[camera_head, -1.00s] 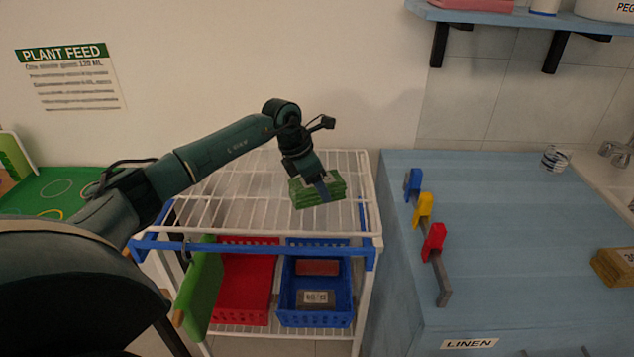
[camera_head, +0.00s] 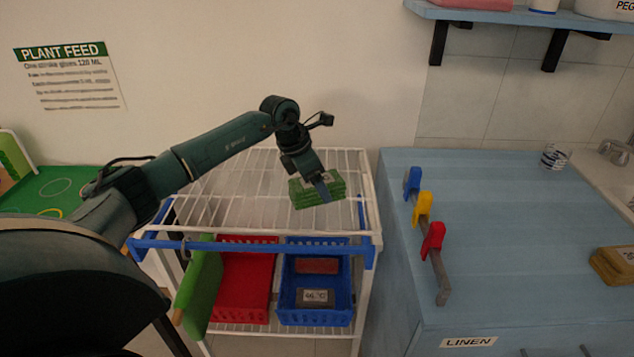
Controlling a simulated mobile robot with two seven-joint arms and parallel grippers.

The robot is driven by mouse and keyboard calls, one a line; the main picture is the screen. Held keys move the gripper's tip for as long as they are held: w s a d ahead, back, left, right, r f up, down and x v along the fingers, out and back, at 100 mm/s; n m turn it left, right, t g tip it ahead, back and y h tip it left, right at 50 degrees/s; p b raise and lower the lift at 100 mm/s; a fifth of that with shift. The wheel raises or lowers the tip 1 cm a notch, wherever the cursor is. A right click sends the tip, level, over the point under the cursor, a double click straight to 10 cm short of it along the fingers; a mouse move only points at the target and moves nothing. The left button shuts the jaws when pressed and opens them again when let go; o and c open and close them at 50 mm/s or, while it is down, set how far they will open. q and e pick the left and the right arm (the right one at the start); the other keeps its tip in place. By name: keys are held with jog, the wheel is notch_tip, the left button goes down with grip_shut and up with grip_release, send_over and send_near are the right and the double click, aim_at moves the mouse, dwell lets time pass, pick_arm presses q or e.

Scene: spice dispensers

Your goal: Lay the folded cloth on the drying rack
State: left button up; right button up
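The folded cloth (camera_head: 306,196) is a green layered bundle with a pale patch on top. The drying rack (camera_head: 232,206) is a white wire shelf with a blue front rail. My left gripper (camera_head: 325,190) is at the cloth over the right part of the rack, with a finger down its near face. The cloth looks held between the fingers, but the far finger is hidden. I cannot tell whether the cloth touches the wires or hangs just above them. My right gripper does not show.
Under the rack stand a red basket (camera_head: 246,296) and a blue basket (camera_head: 316,310). A green board (camera_head: 200,290) hangs at the front left. To the right, a blue counter (camera_head: 500,220) carries a rail with coloured clips (camera_head: 424,208) and a yellow block (camera_head: 610,268). The rack's left part is bare.

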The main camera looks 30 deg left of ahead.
pick_arm(q)
jog(key=v, duration=1.1)
jog(key=shift+r+b, duration=0.2)
jog(key=shift+b, duration=0.25)
jog(key=shift+s+a+f, duration=0.1)
